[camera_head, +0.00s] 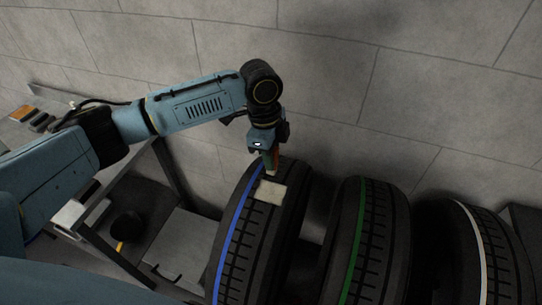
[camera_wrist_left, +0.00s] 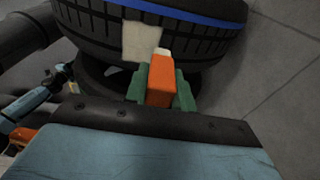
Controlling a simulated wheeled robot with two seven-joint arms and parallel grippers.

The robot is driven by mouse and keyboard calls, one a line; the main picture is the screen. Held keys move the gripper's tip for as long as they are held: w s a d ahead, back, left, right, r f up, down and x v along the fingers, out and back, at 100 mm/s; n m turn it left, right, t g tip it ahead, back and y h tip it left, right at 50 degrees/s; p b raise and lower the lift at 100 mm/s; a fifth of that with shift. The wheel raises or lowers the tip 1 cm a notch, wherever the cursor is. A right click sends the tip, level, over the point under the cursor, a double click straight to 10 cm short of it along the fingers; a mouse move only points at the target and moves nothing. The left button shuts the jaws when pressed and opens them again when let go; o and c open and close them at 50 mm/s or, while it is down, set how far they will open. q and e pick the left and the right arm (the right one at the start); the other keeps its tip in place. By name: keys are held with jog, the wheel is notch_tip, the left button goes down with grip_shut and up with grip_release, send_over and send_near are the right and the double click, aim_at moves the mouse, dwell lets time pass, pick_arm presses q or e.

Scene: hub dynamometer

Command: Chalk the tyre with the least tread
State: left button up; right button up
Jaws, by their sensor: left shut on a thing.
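Three upright tyres stand in a row in the head view: one with a blue stripe (camera_head: 230,262), one with a green stripe (camera_head: 372,250) and one with a white stripe (camera_head: 488,255). The blue-striped tyre carries a pale patch (camera_head: 270,192) on its tread, which also shows in the left wrist view (camera_wrist_left: 140,42). My left gripper (camera_head: 270,158) is shut on an orange chalk holder (camera_wrist_left: 160,82) with a white tip. The tip is at the edge of the patch; I cannot tell if it touches. My right gripper is not in view.
A metal frame or bench (camera_head: 165,165) is at the left, with small items (camera_head: 38,120) on a shelf. A grey box (camera_head: 190,245) sits left of the blue-striped tyre.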

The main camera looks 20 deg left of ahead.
pick_arm(q)
notch_tip(320, 180, up, 2)
jog(key=shift+w+r+p, duration=0.15)
jog(key=shift+p, duration=0.95)
jog(key=shift+r, duration=1)
